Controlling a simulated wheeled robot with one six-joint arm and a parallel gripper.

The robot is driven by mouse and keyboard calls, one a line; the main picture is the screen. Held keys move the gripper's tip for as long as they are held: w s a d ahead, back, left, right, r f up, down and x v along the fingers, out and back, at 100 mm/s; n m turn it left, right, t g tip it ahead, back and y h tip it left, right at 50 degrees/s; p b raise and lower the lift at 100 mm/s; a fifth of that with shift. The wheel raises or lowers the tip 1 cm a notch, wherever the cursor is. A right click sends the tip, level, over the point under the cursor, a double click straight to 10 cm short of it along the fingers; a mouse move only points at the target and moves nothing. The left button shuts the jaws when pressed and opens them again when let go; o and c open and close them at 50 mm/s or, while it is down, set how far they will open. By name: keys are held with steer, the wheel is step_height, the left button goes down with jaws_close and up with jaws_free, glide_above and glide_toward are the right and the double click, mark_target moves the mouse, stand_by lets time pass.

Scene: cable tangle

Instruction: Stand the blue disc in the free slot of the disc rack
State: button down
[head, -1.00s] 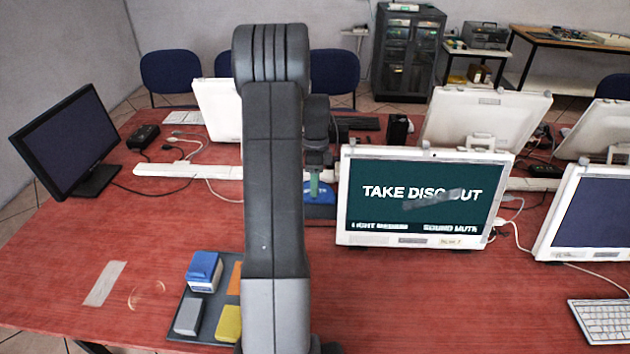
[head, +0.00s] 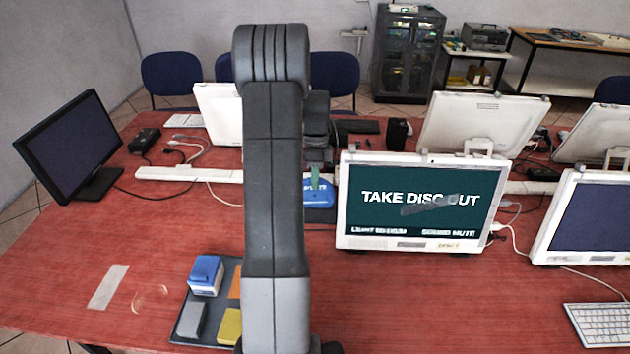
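My gripper (head: 318,166) points down behind my upright arm link, left of the white monitor. Just below it is a rounded blue thing (head: 319,193) with white marks, on a dark flat base. I cannot tell whether this is the blue disc. A narrow green strip (head: 315,179) stands between the gripper and the blue thing. My arm and the small size hide the fingertips, so I cannot tell whether they are open or hold anything. I cannot make out the disc rack or its free slot; my arm link covers part of the table.
The white monitor (head: 418,202) reads "TAKE DISC OUT". A dark tray (head: 182,333) at front left holds a blue-and-white box (head: 205,275), a grey block (head: 192,319) and a yellow block (head: 229,326). A black monitor (head: 75,150) stands far left. The red table (head: 90,235) is mostly clear there.

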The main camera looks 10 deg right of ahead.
steer(key=p+v, duration=0.5)
steer(key=v, duration=0.5)
steer(key=shift+r, duration=0.15)
stand_by(0.5)
